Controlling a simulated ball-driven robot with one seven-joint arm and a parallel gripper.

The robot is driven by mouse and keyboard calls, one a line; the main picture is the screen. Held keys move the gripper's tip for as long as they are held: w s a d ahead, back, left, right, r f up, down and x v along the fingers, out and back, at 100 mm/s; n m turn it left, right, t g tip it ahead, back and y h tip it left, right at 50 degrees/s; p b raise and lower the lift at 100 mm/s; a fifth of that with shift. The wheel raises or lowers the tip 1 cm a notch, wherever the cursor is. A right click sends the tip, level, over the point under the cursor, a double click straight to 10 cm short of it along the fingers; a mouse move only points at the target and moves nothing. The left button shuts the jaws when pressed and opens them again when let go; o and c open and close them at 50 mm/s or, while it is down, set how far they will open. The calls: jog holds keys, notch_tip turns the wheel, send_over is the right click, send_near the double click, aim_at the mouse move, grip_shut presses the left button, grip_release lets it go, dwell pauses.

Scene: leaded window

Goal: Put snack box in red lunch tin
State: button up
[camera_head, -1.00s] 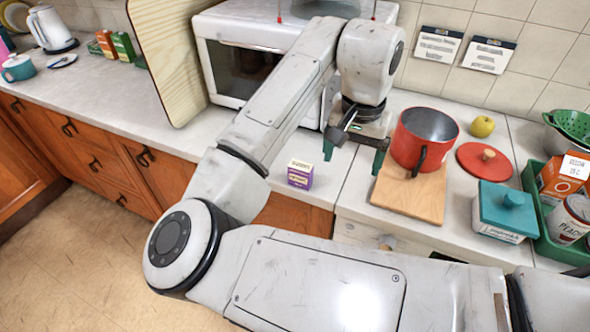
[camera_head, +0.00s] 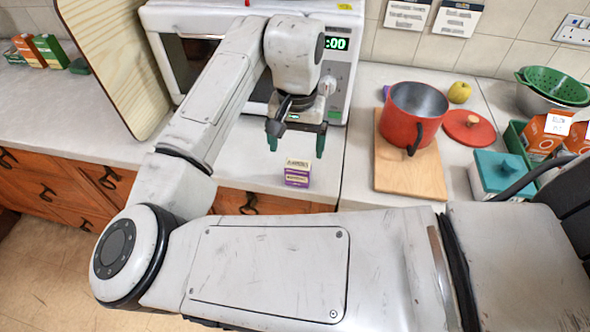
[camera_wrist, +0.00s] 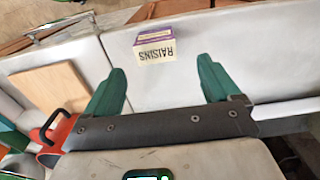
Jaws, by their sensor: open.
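The snack box, a small purple and cream carton (camera_head: 297,172), stands upright on the white counter near its front edge. In the wrist view the box (camera_wrist: 155,43) reads "RAISINS". My gripper (camera_head: 296,143) is open and empty, its green fingers pointing down just behind or above the box, apart from it. The wrist view also shows the gripper (camera_wrist: 162,80), with the box beyond the fingertips and roughly between them. The red tin, a round open pot-like vessel with a dark handle (camera_head: 408,124), stands on a wooden board (camera_head: 420,180) to the right. Its inside looks empty.
A teal-lidded box (camera_head: 500,175) and green crate (camera_head: 517,140) stand further right. A white microwave (camera_head: 340,75) is behind my gripper. Counter left of the box is clear.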

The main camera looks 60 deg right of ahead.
aim_at(298, 164)
jog(key=shift+s+a+f+p, duration=0.15)
jog(key=shift+f+p, duration=0.1)
jog(key=shift+f, duration=1.45)
jog(key=shift+s+a+f+p, duration=0.1)
jog(key=shift+s+f+p, duration=0.1)
jog(key=shift+f, duration=1.45)
jog(key=shift+c, duration=0.3)
jog(key=c, duration=1.1)
jog(key=shift+r, duration=0.1)
